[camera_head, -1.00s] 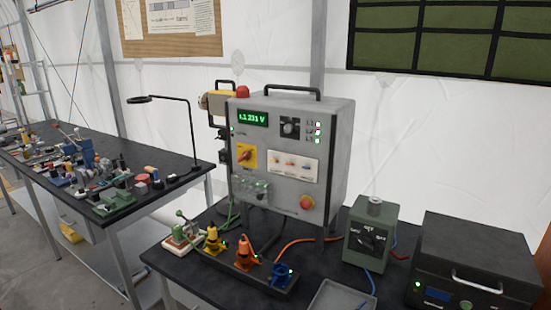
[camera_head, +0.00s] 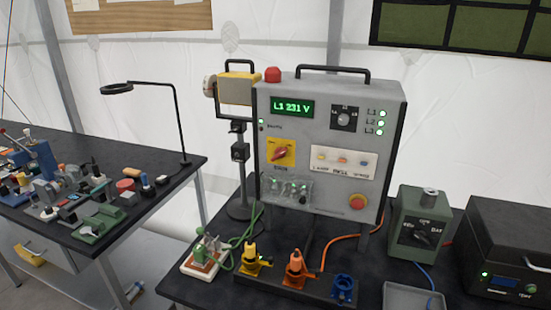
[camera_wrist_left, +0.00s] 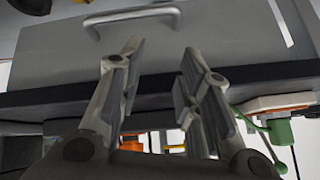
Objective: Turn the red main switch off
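The red main switch (camera_head: 280,154) is a red rotary handle on a yellow plate, on the left of the grey control box's front (camera_head: 330,115). Its handle looks slanted. The box display (camera_head: 293,108) reads "L1 231 V" in green, and green lamps (camera_head: 381,122) glow at its upper right. My left gripper (camera_wrist_left: 160,75) shows only in the left wrist view. Its two fingers are apart with nothing between them, in front of a grey panel with a handle. Neither gripper shows in the head view.
A red mushroom button (camera_head: 358,202) sits low on the box. Yellow, orange and blue plugs (camera_head: 296,266) stand in front of it. A green box (camera_head: 420,228) and black case (camera_head: 510,245) are to the right. A cluttered bench (camera_head: 130,210) with a lamp is at left.

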